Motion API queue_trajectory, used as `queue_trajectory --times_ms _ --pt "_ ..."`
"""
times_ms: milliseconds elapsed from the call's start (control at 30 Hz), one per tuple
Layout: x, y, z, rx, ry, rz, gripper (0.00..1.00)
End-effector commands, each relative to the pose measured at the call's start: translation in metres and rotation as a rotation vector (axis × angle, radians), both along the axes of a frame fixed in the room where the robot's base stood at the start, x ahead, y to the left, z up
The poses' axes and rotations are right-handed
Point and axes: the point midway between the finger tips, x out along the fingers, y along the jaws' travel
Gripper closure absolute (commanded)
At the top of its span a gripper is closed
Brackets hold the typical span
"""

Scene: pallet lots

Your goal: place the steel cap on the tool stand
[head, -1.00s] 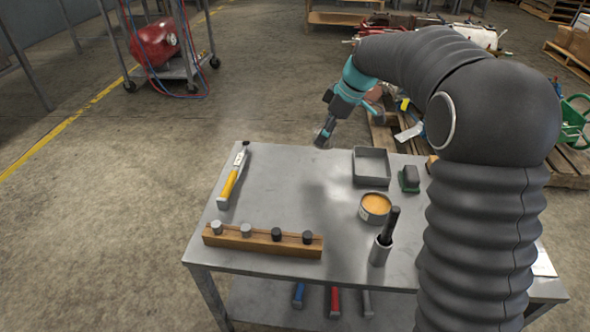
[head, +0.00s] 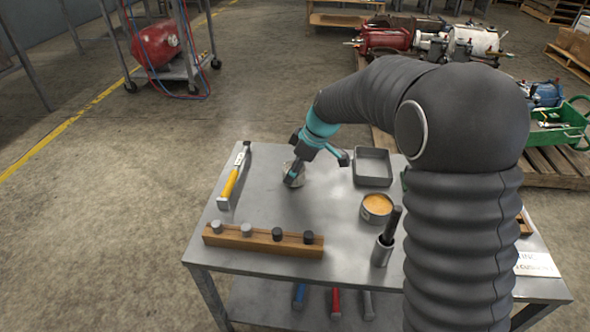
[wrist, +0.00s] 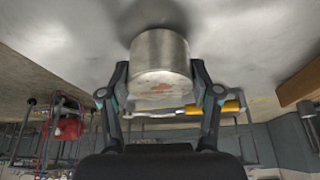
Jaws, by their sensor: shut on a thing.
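My gripper (head: 292,180) is over the back-middle of the grey table, left of the grey tray. In the wrist view, my gripper (wrist: 160,92) is shut on a short, wide steel cylinder, the steel cap (wrist: 160,55), with a reddish mark on its near face. Its far end is close to the table surface; I cannot tell if it touches. In the head view, the gripper largely hides the cap. A wooden rack (head: 262,243) with several light and dark round pegs lies at the front left. A grey cup (head: 381,254) holding a black-handled tool stands front right. I cannot tell which is the tool stand.
A yellow-handled tool (head: 232,182) lies along the table's left edge. The open grey tray (head: 372,181) is at the back, with an orange-filled tin (head: 376,208) in front of it. The table's middle is clear. My arm covers the right side.

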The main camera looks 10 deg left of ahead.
Motion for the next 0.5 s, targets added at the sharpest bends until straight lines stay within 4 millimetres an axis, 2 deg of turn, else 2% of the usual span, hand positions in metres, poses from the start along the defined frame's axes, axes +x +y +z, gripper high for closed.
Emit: queue_trajectory --times_ms 367,400,500 --pt "0.0004 0.0003 -0.0044 0.001 -0.002 0.0 0.84" --pt "0.0003 0.0001 -0.004 0.001 -0.001 0.001 0.32" --pt "0.0003 0.0001 -0.0035 0.001 -0.001 0.001 0.12"
